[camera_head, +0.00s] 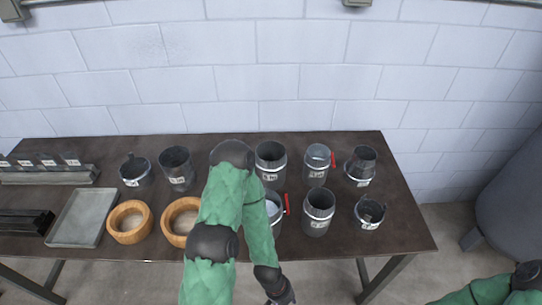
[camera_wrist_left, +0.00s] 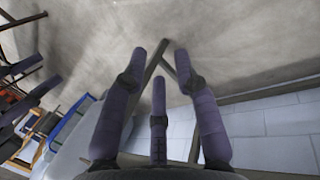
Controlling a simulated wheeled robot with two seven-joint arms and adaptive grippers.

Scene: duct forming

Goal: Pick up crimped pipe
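Several grey metal pipe pieces stand on the dark table (camera_head: 395,242). At the right, one piece with a narrower upper part (camera_head: 362,160) stands behind a piece with an uneven, cut-looking rim (camera_head: 369,211). Other round pieces include one at the back middle (camera_head: 271,158) and one at the front (camera_head: 318,207). I cannot tell for certain which is crimped. My left arm bends over the table, and its hand hangs below the front edge, cut off by the frame. In the left wrist view my left gripper (camera_wrist_left: 161,70) is open and empty. My right gripper is out of view.
Two wooden rings (camera_head: 129,222) and a grey tray (camera_head: 78,217) lie at the left. Red-handled items (camera_head: 286,204) sit by two pipes. A white block wall is behind the table. A grey rounded body (camera_head: 510,215) stands at the right.

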